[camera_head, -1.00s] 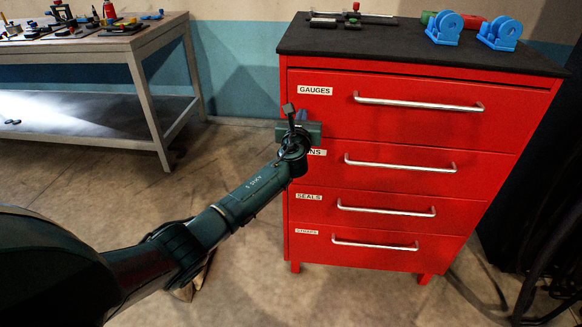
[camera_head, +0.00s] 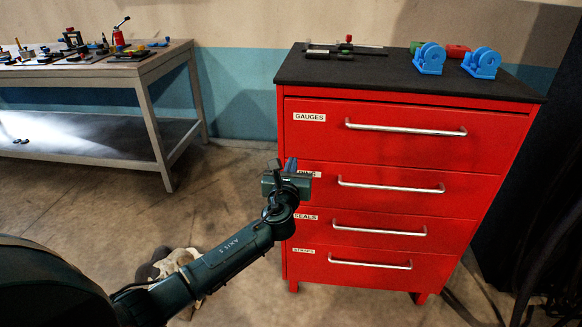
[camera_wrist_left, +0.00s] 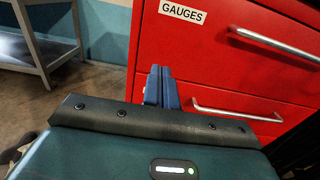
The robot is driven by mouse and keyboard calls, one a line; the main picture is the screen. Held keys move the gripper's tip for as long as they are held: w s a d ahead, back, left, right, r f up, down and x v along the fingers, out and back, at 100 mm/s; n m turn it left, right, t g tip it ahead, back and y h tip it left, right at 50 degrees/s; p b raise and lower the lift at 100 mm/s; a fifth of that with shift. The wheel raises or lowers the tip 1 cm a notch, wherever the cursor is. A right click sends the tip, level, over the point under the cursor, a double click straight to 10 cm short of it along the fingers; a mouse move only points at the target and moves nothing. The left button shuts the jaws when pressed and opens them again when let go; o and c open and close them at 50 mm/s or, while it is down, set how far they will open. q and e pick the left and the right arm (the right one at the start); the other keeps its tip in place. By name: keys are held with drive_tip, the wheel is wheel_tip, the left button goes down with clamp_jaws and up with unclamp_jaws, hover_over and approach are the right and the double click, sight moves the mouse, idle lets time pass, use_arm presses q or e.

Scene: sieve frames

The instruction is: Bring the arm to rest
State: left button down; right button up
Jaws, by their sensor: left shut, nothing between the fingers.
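My left gripper (camera_head: 291,165) is in front of the left side of the red drawer cabinet (camera_head: 390,150), near the second drawer's label, which it partly covers. Its fingers are together and empty. In the left wrist view the shut blue fingers (camera_wrist_left: 161,88) point toward the cabinet front, below the GAUGES label (camera_wrist_left: 182,12). I cannot tell the gap between the fingers and the cabinet. All the cabinet's drawers look shut. My right gripper is not in view.
Blue parts (camera_head: 430,58) and small tools (camera_head: 345,47) lie on the cabinet's black top. A workbench (camera_head: 150,65) with several tools stands at the far left. A pale cloth-like heap (camera_head: 175,262) lies on the floor by my arm. Dark cables hang at the right.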

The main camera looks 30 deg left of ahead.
use_arm(q)
drive_tip(key=s+d+f+n+g+h+p, duration=0.25)
drive_tip(key=s+d+f+n, duration=0.35)
drive_tip(key=s, duration=0.3)
drive_tip(key=s+d+f+n+g+h+p, duration=0.2)
drive_tip(key=s+d+f+n+h, duration=0.15)
drive_tip(key=s+f+n, duration=0.35)
drive_tip(key=s+d+n+g+h+p, duration=0.1)
drive_tip(key=s+d+n, duration=0.1)
drive_tip(key=s+n, duration=0.6)
drive_tip(key=s+d+r+n+g+h+p, duration=0.1)
drive_tip(key=s+d+n+p, duration=0.1)
drive_tip(key=s+n, duration=0.6)
drive_tip(key=shift+s+d+r+h, duration=0.3)
drive_tip(key=shift+s+d+h, duration=0.1)
drive_tip(key=shift+s+d, duration=0.2)
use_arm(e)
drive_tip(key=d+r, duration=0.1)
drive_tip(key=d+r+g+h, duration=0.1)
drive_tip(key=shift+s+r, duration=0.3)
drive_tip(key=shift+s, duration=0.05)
